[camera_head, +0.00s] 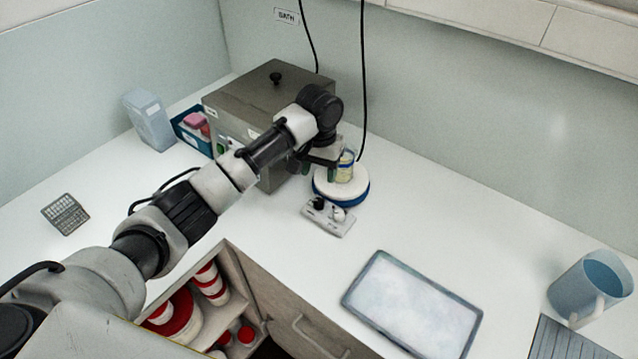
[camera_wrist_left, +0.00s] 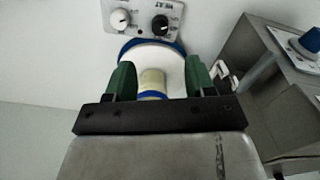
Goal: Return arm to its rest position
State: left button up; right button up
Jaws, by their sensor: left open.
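My left arm reaches in from the left in the head view, its elbow bent over the counter. My left gripper (camera_head: 320,169) is open beside a small glass beaker (camera_head: 346,166) with a yellowish content. The beaker stands on the round white top of a blue-rimmed stirrer (camera_head: 328,189). In the left wrist view the green fingers (camera_wrist_left: 160,78) stand apart, one on each side of the beaker (camera_wrist_left: 152,82), with gaps to it. I cannot tell how deep the beaker lies between them. My right gripper is not in view.
A steel bath box (camera_head: 235,105) stands close behind my forearm. A blue tray (camera_head: 190,133) and a clear container (camera_head: 149,118) are to its left. An open drawer (camera_head: 240,285) with red-lidded jars lies below my arm. A flat tray (camera_head: 413,308) and a blue jug (camera_head: 590,283) are at right.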

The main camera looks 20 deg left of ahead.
pick_arm(q)
jog(key=shift+r, duration=0.3)
